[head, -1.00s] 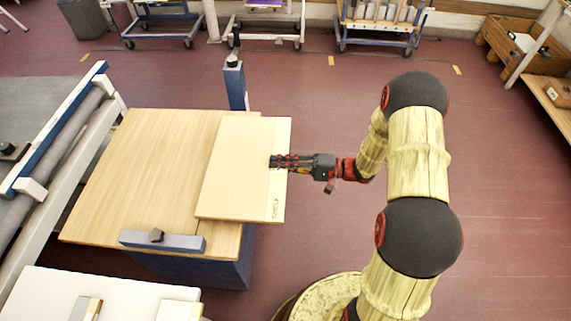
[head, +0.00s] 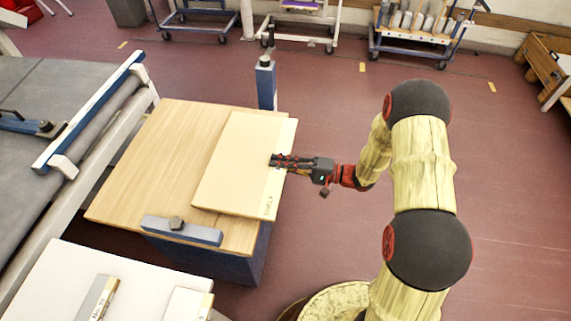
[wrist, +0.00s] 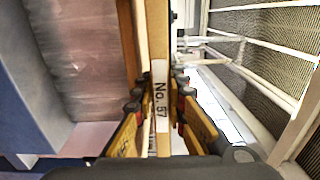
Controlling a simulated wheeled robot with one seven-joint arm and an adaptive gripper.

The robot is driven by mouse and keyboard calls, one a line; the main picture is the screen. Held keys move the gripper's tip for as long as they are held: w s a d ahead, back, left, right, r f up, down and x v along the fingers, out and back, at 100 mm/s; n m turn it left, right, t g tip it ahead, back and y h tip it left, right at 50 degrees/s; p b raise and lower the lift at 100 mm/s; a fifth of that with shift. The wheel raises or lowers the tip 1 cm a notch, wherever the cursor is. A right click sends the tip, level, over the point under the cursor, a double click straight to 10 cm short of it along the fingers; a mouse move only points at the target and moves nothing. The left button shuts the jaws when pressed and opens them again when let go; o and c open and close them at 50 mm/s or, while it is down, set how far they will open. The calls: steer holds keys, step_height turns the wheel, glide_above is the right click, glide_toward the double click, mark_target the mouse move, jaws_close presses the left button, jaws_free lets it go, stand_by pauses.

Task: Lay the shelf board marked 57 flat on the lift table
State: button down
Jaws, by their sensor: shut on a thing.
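The pale shelf board (head: 235,165) is level over the right part of the lift table (head: 150,165), which has a wooden top and blue body. Its right edge reaches past the table's right side. My gripper (head: 275,162) is shut on the middle of that right edge. In the wrist view my fingers (wrist: 157,115) close on both faces of the board, and its edge label (wrist: 161,95) reads "No. 57". A wood edge, seemingly the table top, runs close beside the board there. I cannot tell whether the two touch.
A blue post (head: 265,82) stands at the table's back corner and a blue bar (head: 180,230) lies along its front. A grey conveyor (head: 60,100) with a blue-white rail is at left. A white surface (head: 60,270) with labelled pieces is at front left.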

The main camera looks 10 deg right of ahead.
mark_target(264, 160)
steer(key=shift+x, duration=2.5)
steer(key=shift+f+b, duration=0.95)
steer(key=shift+f, duration=0.5)
steer(key=shift+f+b, duration=0.5)
steer(key=shift+f, duration=0.05)
steer(key=c, duration=1.8)
jaws_free()
steer(key=shift+o, duration=0.3)
steer(key=shift+f, duration=0.1)
steer(key=v, duration=1.2)
